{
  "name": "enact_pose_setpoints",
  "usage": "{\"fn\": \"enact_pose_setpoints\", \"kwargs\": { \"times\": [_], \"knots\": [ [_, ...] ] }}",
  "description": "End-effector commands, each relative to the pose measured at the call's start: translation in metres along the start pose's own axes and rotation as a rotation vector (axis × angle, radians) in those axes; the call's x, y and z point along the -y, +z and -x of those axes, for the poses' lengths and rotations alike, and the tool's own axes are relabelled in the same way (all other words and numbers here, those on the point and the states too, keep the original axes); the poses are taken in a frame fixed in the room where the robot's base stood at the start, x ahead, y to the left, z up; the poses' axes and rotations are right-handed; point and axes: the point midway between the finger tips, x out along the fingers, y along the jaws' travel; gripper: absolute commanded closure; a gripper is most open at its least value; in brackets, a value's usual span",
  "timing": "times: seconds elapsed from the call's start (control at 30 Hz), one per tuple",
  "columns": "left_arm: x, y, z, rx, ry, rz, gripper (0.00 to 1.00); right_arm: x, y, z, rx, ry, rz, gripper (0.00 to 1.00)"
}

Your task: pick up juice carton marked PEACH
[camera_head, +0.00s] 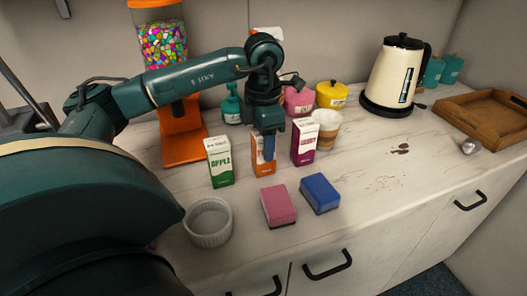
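Three juice cartons stand upright in a row on the counter. The left one is white and green and marked APPLE (220,162). The middle one is an orange and white carton (259,168), its label mostly hidden by my gripper. The right one is a purple and white carton (304,143), its word too small to read surely. My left gripper (268,148) points down at the orange carton, its finger in front of the carton's face. Whether it touches or grips the carton cannot be told. My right gripper is not in view.
A pink sponge (278,205) and a blue sponge (320,193) lie in front, beside a white ramekin (209,222). Behind are a striped cup (328,130), pink (297,103) and yellow (331,96) pots, and an orange candy dispenser (183,145). A kettle (394,75) and wooden tray (487,116) stand right.

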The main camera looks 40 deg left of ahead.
Motion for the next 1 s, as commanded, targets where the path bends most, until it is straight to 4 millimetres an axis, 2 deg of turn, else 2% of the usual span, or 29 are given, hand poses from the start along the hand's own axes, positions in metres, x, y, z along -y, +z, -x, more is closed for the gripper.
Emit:
{"fn": "enact_pose_setpoints", "kwargs": {
  "times": [0.03, 0.47, 0.67, 0.77, 1.0],
  "knots": [
    [0.0, 0.0, 0.0, 0.0, 0.0, 0.0, 0.58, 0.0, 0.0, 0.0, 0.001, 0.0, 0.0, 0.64],
    [0.0, 0.0, 0.001, 0.002, 0.0, 0.0, 0.92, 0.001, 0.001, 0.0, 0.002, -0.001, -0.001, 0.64],
    [0.0, 0.0, 0.002, 0.002, 0.001, 0.0, 0.92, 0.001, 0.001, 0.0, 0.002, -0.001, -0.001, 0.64],
    [0.0, 0.001, 0.009, 0.005, 0.001, 0.0, 0.92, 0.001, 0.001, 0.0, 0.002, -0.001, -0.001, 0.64],
    [0.0, 0.001, 0.054, 0.007, 0.002, 0.0, 0.92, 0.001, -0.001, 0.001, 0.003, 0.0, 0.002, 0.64]
  ]
}}
